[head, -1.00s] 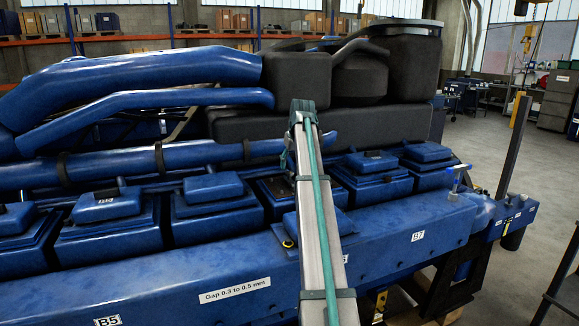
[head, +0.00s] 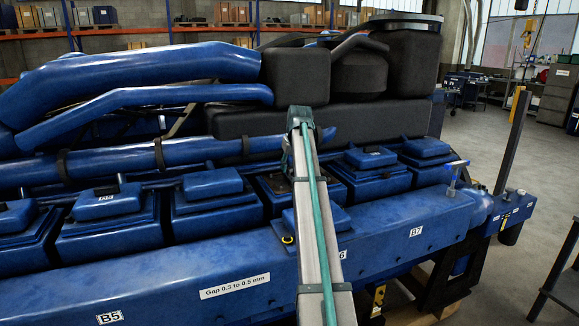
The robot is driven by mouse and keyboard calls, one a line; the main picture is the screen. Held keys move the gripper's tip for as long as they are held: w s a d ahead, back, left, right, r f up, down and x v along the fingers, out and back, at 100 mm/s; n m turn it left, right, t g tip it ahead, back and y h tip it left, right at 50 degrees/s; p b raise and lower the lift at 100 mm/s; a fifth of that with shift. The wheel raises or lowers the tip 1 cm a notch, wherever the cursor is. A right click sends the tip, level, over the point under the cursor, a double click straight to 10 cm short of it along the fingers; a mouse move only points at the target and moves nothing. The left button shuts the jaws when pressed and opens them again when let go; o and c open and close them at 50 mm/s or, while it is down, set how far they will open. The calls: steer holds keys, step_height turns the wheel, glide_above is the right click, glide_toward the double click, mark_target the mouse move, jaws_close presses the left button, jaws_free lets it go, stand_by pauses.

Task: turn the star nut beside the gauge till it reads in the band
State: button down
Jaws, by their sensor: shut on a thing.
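My silver and teal arm (head: 318,230) rises through the middle of the head view and crosses the blue engine. My gripper is not in view; it is hidden beyond the top end of the arm. I cannot make out the star nut or the gauge. One engine housing behind the arm has an open, dark top (head: 272,186), partly covered by the arm. A blue cover (head: 290,226) with a small yellow ring (head: 287,239) sits at the engine's front ledge, also partly behind the arm.
Closed blue covers (head: 208,184) flank the open housing. Blue pipes (head: 150,75) and black bodies (head: 400,80) rise behind. A label reading "Gap 0.3 to 0.5 mm" (head: 234,286) is on the front rail. A blue T-handle (head: 455,172) and a dark post (head: 513,140) stand at right.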

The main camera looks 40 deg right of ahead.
steer(key=shift+m, duration=0.3)
steer(key=m+h+b, duration=0.1)
steer(key=m, duration=0.1)
steer(key=m+b, duration=0.1)
steer(key=m, duration=0.1)
steer(key=shift+w+a+g+h, duration=0.2)
steer(key=shift+g+h, duration=0.1)
steer(key=shift+h, duration=0.1)
steer(key=m+g+b, duration=0.1)
steer(key=m, duration=0.2)
steer(key=m+h, duration=0.1)
steer(key=m, duration=0.1)
steer(key=shift+w+m+g+b, duration=0.15)
steer(key=shift+m+g+b, duration=0.2)
steer(key=shift+m+g, duration=0.05)
steer(key=m+g+b, duration=0.1)
steer(key=m, duration=0.1)
steer(key=m+g+b, duration=0.1)
steer(key=m, duration=0.2)
steer(key=shift+w+h, duration=0.2)
steer(key=shift+h, duration=0.1)
steer(key=m+g+b, duration=0.1)
steer(key=m, duration=0.2)
steer(key=m+g+b, duration=0.1)
steer(key=m, duration=0.2)
steer(key=shift+w+y, duration=0.1)
steer(key=shift+y, duration=0.3)
steer(key=c, duration=0.8)
jaws_free()
steer(key=shift+c, duration=0.2)
